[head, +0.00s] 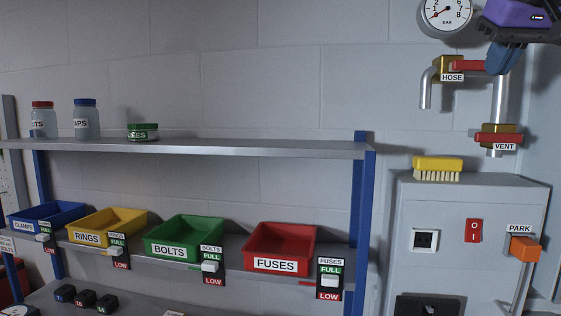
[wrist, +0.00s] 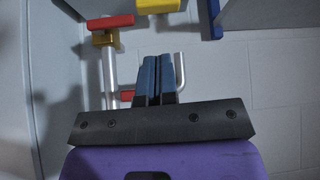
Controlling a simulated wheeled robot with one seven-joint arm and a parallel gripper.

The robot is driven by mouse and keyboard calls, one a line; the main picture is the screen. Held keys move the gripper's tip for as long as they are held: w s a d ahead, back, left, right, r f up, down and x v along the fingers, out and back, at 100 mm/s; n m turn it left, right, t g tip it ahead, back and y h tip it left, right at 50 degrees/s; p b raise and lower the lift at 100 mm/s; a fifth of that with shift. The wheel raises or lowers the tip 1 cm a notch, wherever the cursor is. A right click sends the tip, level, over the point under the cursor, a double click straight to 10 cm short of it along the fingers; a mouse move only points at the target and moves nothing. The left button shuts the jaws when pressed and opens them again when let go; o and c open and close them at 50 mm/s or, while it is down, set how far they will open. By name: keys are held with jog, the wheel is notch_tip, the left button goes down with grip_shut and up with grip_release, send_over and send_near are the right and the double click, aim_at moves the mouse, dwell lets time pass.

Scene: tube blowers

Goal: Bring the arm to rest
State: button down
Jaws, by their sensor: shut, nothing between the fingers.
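My gripper (head: 503,62) is at the top right of the head view, with its purple body cut off by the top edge. Its blue fingers point down in front of the pipe, beside the right end of the red HOSE handle (head: 468,66). In the wrist view the fingers (wrist: 158,72) are together with nothing between them. The red VENT handle (head: 500,138) lies below the fingers in the head view. It also shows at the upper left of the wrist view (wrist: 110,21). I cannot tell whether the fingers touch the pipe or handle.
A pressure gauge (head: 446,12) hangs left of my gripper. Below stands a grey cabinet (head: 460,205) with a yellow brush (head: 437,165) on top and an orange PARK lever (head: 524,248). A shelf (head: 200,147) with jars and coloured bins fills the left. The wall between is clear.

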jog(key=s+a+f, duration=0.3)
jog(key=s+f, duration=0.1)
jog(key=f, duration=0.5)
jog(key=s+a+f+n+g+y, duration=0.1)
jog(key=s+f, duration=0.3)
jog(key=f, duration=0.6)
jog(key=s+a+f+g, duration=0.1)
jog(key=s+a+f, duration=0.3)
jog(key=f, duration=0.5)
jog(key=shift+s+a+f+n, duration=0.25)
jog(key=shift+a+f+n, duration=0.1)
jog(key=shift+n, duration=0.05)
